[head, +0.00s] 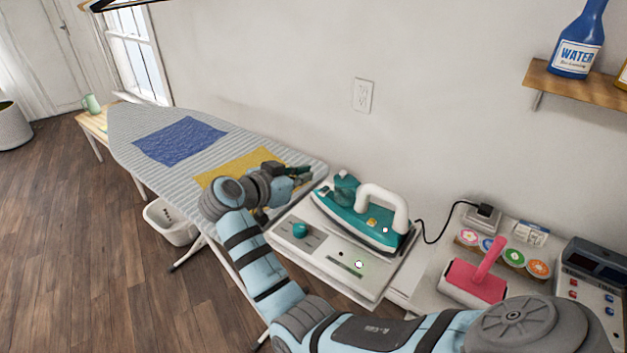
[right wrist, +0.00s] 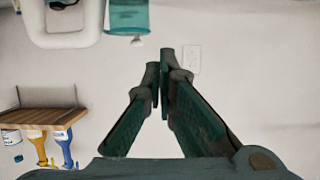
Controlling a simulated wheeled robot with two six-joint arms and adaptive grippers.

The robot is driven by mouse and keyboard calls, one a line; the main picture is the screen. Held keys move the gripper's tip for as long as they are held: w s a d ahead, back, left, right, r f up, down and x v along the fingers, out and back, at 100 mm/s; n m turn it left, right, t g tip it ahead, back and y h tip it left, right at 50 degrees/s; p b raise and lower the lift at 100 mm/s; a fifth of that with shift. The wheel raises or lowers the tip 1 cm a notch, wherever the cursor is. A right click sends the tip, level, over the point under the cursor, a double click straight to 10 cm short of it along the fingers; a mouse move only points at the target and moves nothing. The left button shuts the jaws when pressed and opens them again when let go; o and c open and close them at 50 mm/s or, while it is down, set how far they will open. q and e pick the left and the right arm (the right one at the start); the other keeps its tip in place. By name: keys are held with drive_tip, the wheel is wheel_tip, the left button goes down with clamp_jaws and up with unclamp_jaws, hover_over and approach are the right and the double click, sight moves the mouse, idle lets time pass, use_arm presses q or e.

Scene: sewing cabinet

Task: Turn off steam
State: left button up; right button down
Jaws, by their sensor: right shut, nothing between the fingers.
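A teal iron with a white handle (head: 362,215) rests on the white station (head: 283,250) at the end of the ironing board. The station's top has a teal knob (head: 299,230) at the left and a slot with a small white slider (head: 358,264) at its right end, a greenish glow beside it. My right gripper (head: 303,171) is shut and empty, over the yellow cloth end of the board, left of the iron. Its closed fingers fill the middle of the right wrist view (right wrist: 164,62), with teal and white parts at the top edge. My left gripper is not in view.
My right arm passes in front of the station. A blue cloth (head: 180,142) and a yellow cloth (head: 232,168) lie on the board. A pink lint roller (head: 478,278) and coloured discs are at the right. A wall shelf (head: 575,84) holds bottles.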

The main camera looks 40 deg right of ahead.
sight(325, 188)
drive_tip(key=w+d+f, duration=0.1)
drive_tip(key=d+f, duration=0.1)
drive_tip(key=w+d+f, duration=0.1)
drive_tip(key=d+f, duration=0.2)
drive_tip(key=w+d+f, duration=0.1)
drive_tip(key=d+f, duration=0.1)
drive_tip(key=d, duration=0.1)
drive_tip(key=shift+w+f, duration=0.2)
drive_tip(key=shift+w, duration=0.05)
drive_tip(key=shift+w+a+f, duration=0.1)
drive_tip(key=shift+a+f, duration=0.05)
drive_tip(key=shift+f, duration=0.25)
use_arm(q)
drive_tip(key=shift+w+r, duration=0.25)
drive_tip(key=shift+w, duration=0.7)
